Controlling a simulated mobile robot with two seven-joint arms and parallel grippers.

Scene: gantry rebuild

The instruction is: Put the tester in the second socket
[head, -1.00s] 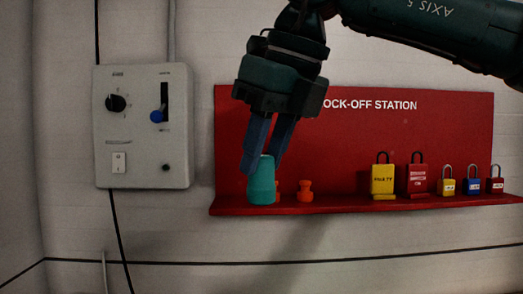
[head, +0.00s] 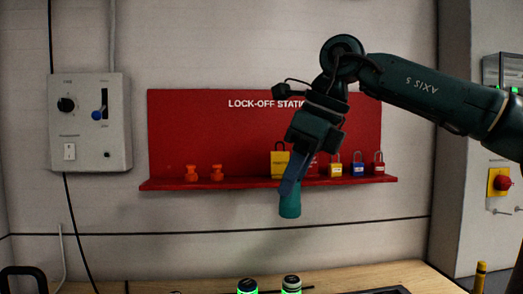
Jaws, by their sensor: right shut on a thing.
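My right gripper (head: 289,188) is shut on a teal cylinder-like piece (head: 290,207), which seems to be the tester. It hangs below the gripper, in front of the red shelf's lower edge and above the bench. The held piece is apart from both. My left gripper is not in view.
The red lock-off board (head: 200,125) holds two orange pieces and several padlocks on its shelf (head: 230,183). A grey control box (head: 90,122) hangs at left. A red knob on a yellow plate (head: 499,182) is at right. The wooden bench top (head: 190,286) shows below.

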